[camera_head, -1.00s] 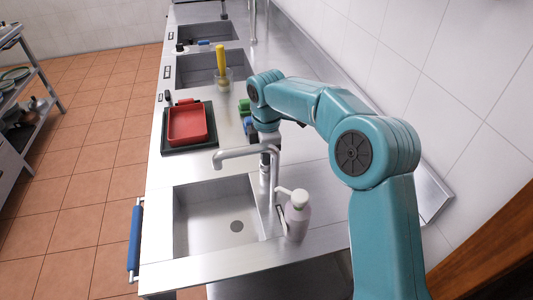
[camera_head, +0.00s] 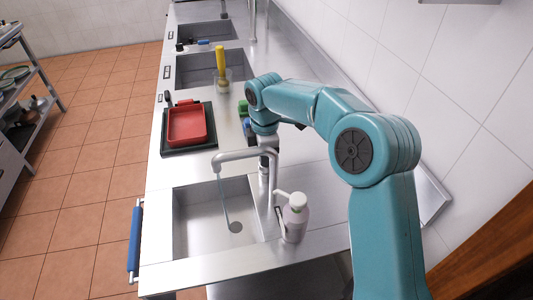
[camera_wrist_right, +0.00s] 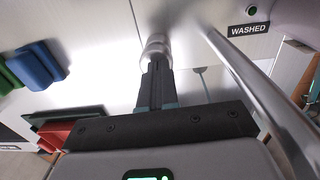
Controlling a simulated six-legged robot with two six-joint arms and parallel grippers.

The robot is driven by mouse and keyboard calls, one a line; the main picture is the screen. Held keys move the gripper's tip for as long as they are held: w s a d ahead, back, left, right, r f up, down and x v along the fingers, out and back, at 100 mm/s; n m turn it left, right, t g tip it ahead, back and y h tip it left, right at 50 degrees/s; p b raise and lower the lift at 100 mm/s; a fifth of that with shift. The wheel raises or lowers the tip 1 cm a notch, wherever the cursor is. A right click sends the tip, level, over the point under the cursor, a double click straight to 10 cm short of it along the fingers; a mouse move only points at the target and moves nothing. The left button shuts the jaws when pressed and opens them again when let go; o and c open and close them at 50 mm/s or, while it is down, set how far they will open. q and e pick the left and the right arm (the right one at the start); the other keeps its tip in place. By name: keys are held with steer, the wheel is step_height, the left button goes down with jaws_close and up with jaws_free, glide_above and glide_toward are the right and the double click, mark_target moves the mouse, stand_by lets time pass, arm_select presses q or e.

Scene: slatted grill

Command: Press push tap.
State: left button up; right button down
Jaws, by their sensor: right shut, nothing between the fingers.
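The silver push tap (camera_head: 240,155) stands at the back edge of the nearest sink, its spout reaching left over the basin. A thin stream of water (camera_head: 225,203) runs from the spout into the basin. My right gripper (camera_wrist_right: 155,68) is shut and empty, with its fingertips at the tap's round metal knob (camera_wrist_right: 155,46) in the right wrist view and seemingly touching it. In the head view my right arm hangs over the tap and its fingers are mostly hidden. The curved spout (camera_wrist_right: 262,95) also shows in the right wrist view. My left gripper is not in view.
The steel sink (camera_head: 205,240) lies in front of the tap. A soap bottle (camera_head: 294,220) stands right of it. A red tray (camera_head: 186,125) on a dark board, green and blue sponges (camera_head: 244,107) and a yellow-handled tool (camera_head: 221,62) are further back. A tiled wall bounds the right.

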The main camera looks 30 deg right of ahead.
step_height(320, 180, up, 12)
steer(key=p, duration=0.1)
steer(key=shift+s+r, duration=0.2)
stand_by(0.3)
